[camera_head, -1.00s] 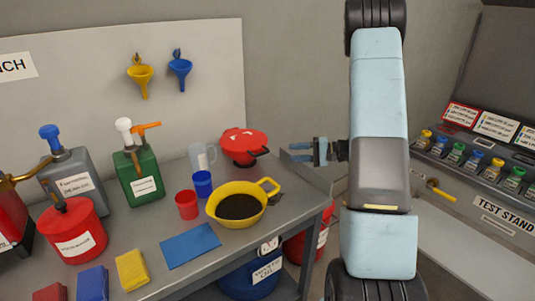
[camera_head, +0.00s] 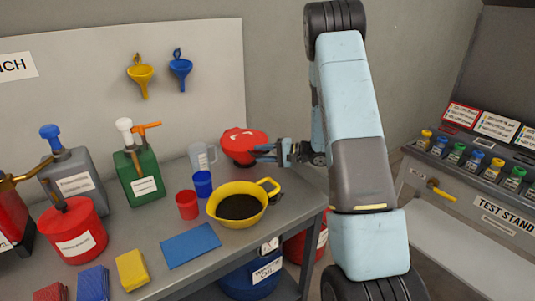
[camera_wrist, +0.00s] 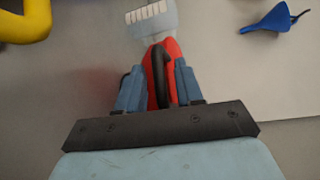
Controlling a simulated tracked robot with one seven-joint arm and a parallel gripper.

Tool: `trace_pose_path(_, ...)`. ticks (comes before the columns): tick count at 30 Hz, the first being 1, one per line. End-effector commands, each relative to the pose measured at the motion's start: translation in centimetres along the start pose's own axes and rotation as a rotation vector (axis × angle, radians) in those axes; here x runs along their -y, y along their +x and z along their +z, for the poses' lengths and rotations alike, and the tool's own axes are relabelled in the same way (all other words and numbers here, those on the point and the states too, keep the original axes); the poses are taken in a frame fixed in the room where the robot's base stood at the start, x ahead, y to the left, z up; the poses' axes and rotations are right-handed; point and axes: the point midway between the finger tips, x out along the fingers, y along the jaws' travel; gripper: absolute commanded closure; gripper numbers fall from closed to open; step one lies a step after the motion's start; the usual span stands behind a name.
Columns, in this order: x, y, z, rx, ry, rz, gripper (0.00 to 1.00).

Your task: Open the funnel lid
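The red funnel (camera_head: 240,143) with its red lid stands at the back right of the bench. Its black handle (camera_wrist: 163,72) shows in the wrist view, pointing toward my gripper. My gripper (camera_head: 262,152) has come up to the right side of the funnel. In the wrist view my gripper (camera_wrist: 160,82) is open, with one blue finger on each side of the handle and red surface showing between them. I cannot tell whether a finger touches it. The lid looks closed, and its right part is hidden behind my fingers in the head view.
A clear measuring jug (camera_head: 202,158) stands just left of the funnel. A yellow pan (camera_head: 259,208) of dark liquid is in front, its handle below my gripper. Blue (camera_head: 203,184) and red (camera_head: 187,205) cups stand nearby. The wall is behind.

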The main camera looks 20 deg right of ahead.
Motion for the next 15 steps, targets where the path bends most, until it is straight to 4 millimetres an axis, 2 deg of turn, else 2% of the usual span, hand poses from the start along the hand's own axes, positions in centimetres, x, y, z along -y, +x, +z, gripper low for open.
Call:
trace_pose_path(6, 0.00, -0.01, 0.00, 0.000, 0.000, 0.000, 0.65)
trace_pose_path(15, -0.01, -0.05, 0.00, 0.000, 0.000, 0.000, 0.94)
